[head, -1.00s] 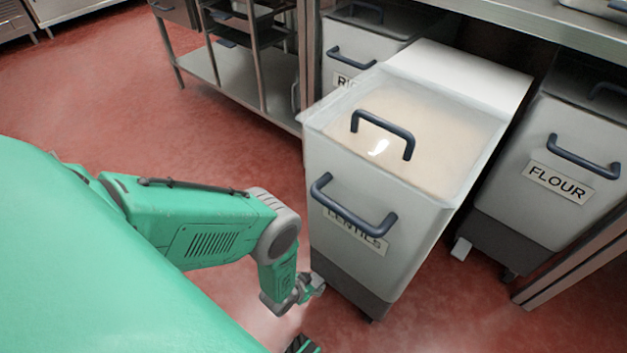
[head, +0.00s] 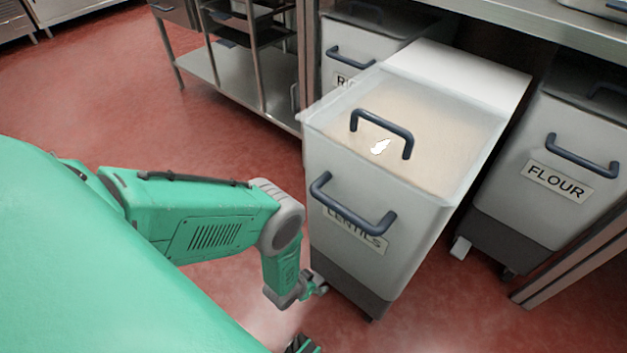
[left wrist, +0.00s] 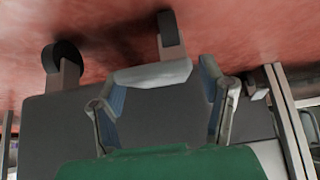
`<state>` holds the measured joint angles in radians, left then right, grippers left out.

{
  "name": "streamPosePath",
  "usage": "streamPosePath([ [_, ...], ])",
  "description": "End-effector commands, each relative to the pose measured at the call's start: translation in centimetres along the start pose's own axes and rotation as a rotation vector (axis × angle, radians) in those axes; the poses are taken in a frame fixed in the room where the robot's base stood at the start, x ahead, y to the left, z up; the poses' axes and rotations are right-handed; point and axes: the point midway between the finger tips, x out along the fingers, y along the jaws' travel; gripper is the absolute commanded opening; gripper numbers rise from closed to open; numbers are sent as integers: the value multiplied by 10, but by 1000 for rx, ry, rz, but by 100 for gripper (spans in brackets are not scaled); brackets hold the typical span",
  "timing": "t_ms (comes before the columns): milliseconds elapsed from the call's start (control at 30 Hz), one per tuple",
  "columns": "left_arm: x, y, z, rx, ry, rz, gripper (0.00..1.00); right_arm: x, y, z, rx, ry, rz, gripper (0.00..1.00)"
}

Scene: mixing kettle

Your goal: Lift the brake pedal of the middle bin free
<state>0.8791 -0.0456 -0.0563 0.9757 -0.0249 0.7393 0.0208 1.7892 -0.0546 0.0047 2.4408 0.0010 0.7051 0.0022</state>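The middle bin (head: 375,205), labelled LENTILS, stands pulled out from under the counter, with a clear lid and dark handles. Its brake pedal is hidden in the head view, low at the front behind my left gripper (head: 316,284). In the left wrist view, the picture is upside down and the light grey pedal (left wrist: 150,75) sticks out from the dark base (left wrist: 165,125) of the bin. My left gripper (left wrist: 163,88) is open, with one finger on each side of the pedal. I cannot tell whether either finger touches it.
Two black casters (left wrist: 62,60) show beyond the pedal on the red floor. The FLOUR bin (head: 550,165) stands to the right and another bin (head: 345,75) behind left. A metal shelf rack (head: 230,75) is at the back. The floor at the left is free.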

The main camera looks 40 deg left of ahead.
Motion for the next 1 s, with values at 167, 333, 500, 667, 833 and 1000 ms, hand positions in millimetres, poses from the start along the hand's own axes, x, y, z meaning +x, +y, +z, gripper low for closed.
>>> streamPosePath([
  [167, -4, -1, 0, 0, -2, -1, 64, -1, 0, 1, 0, 2, 0, 0],
  [333, -20, -1, 0, 0, -3, -1, 64, -1, 0, 1, 0, 2, 0, 0],
  [500, -47, 0, 0, 0, -3, -1, 64, -1, 0, 1, 0, 2, 0, 0],
  [667, -75, 0, 0, 0, -3, 0, 64, -1, 0, 1, 0, 2, 0, 0],
  [833, -101, 0, 1, 0, -3, 0, 64, 0, 0, 1, 0, 3, 0, 0],
  [1000, -115, 0, 0, 0, -1, 0, 64, 0, 0, 1, 0, 2, 0, 0],
])
